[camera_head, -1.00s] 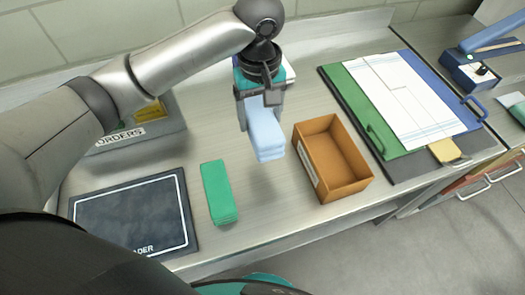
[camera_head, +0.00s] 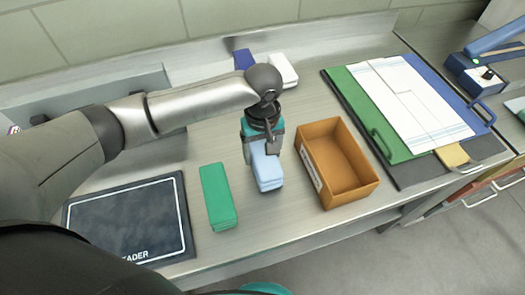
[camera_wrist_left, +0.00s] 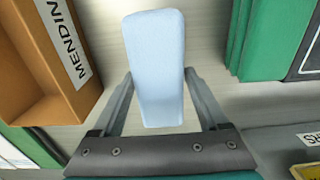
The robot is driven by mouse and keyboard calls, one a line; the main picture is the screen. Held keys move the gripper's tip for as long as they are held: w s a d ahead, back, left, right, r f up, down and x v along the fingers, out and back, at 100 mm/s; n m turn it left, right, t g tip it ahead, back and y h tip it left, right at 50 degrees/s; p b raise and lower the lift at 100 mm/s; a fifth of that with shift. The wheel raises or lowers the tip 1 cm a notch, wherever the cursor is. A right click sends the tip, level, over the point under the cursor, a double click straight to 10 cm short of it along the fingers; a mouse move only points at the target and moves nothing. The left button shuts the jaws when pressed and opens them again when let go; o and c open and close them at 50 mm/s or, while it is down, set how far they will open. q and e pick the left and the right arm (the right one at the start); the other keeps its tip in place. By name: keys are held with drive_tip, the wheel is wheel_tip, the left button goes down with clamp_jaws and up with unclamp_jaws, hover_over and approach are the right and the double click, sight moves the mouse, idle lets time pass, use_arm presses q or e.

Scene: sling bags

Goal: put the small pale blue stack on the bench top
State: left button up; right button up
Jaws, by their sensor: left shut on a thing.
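The small pale blue stack (camera_head: 267,172) is between the fingers of my left gripper (camera_head: 262,158), which is shut on it. It is low over the bench top (camera_head: 275,222), between the green stack and the orange box; I cannot tell whether its underside touches the bench. In the left wrist view the pale blue stack (camera_wrist_left: 154,62) extends out between the two fingers (camera_wrist_left: 160,112). My right gripper is not in view.
The green stack (camera_head: 217,195) lies to the left and the open orange box (camera_head: 340,165) close on the right. A dark mat (camera_head: 130,217) lies at the left front. White (camera_head: 284,70) and dark blue stacks are at the back. Folders (camera_head: 395,110) lie at the right.

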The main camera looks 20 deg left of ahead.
sight(263, 153)
use_arm(q)
drive_tip(key=o, duration=1.4)
drive_tip(key=shift+f, duration=0.1)
drive_tip(key=shift+o, duration=0.2)
wheel_tip(263, 153, up, 12)
drive_tip(key=p, duration=0.2)
drive_tip(key=shift+r, duration=0.2)
